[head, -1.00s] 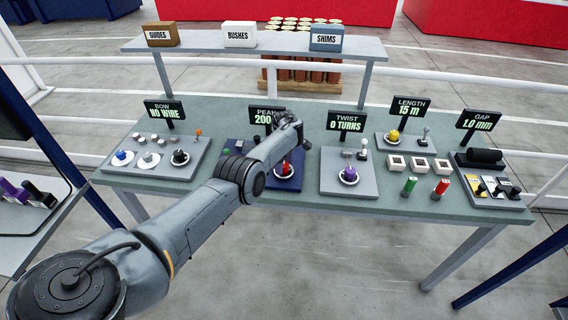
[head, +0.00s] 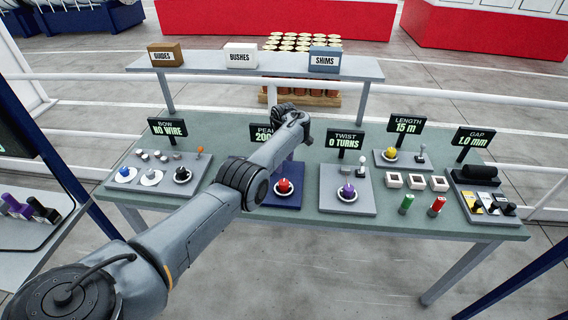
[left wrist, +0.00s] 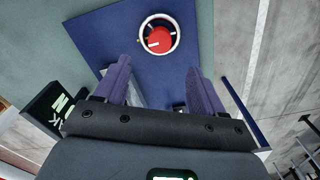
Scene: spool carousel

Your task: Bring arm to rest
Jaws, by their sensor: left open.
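My left arm reaches in from the lower left of the head view, over the green table (head: 250,128). My left gripper (head: 290,108) is near the PEAK sign (head: 263,132), and its fingers are hard to make out there. In the left wrist view the left gripper (left wrist: 160,88) shows two purple fingers, apart and with nothing between them. Beyond the fingertips is a red knob (left wrist: 159,40) on a blue panel (left wrist: 120,30). The knob also shows in the head view (head: 284,187), apart from the gripper. My right gripper is not in view.
A shelf (head: 215,62) with boxes stands behind the table. Left of my arm is the BOW panel (head: 150,190); to the right are the TWIST panel (head: 335,199), a green cylinder (head: 406,204), a red cylinder (head: 437,206) and the GAP panel (head: 484,212).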

